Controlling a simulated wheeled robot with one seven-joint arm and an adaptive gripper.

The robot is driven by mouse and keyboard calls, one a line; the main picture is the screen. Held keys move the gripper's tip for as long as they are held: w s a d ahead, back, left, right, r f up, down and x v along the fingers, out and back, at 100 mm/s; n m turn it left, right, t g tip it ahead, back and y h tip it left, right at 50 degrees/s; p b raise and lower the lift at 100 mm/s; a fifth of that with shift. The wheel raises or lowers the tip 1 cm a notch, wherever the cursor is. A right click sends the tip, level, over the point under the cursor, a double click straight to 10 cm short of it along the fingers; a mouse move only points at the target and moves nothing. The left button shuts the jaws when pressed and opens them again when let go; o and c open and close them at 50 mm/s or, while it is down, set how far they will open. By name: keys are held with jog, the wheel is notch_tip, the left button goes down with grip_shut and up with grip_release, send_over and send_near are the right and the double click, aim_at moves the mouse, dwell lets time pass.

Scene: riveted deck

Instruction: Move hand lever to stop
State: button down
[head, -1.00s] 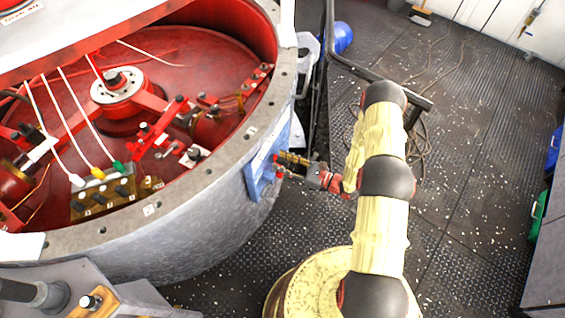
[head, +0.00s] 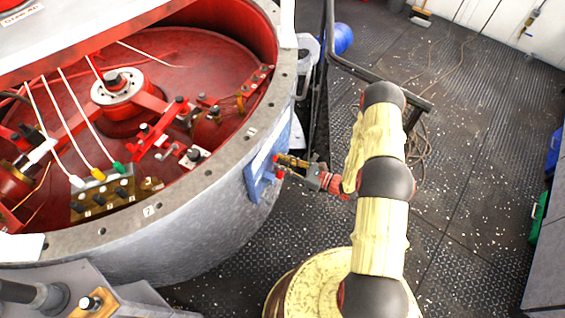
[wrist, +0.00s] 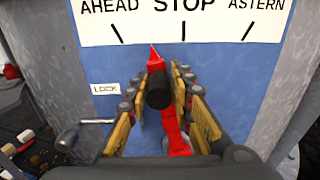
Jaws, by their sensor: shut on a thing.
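The hand lever (wrist: 170,125) is red with a pointed tip and a black handle (wrist: 158,92), in front of a blue panel (wrist: 235,90). Its tip points between the AHEAD and STOP marks on the white scale plate (wrist: 182,20), left of the STOP mark. My gripper (wrist: 157,80) is shut on the black handle, with a yellow-padded finger on each side. In the head view, my gripper (head: 292,162) is at the blue panel (head: 262,180) on the drum's side. The lever is mostly hidden there.
A metal crank (wrist: 75,135) sits left of the lever, below a LOCK label (wrist: 105,88). The grey drum (head: 190,235) with its red interior stands at the left. A dark railing (head: 375,75) is behind my arm. The deck (head: 475,150) at the right is mostly clear.

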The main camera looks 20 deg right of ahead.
jog(key=shift+s+a, duration=0.1)
dwell(0.3)
jog(key=shift+w+d+r+m, duration=0.2)
jog(key=shift+w+d+m, duration=1.05)
jog(key=shift+w, duration=0.2)
jog(key=c, duration=1.7)
grip_release()
jog(key=shift+c, duration=0.2)
jog(key=shift+o, duration=0.5)
jog(key=v, duration=1.2)
jog(key=shift+f, duration=0.15)
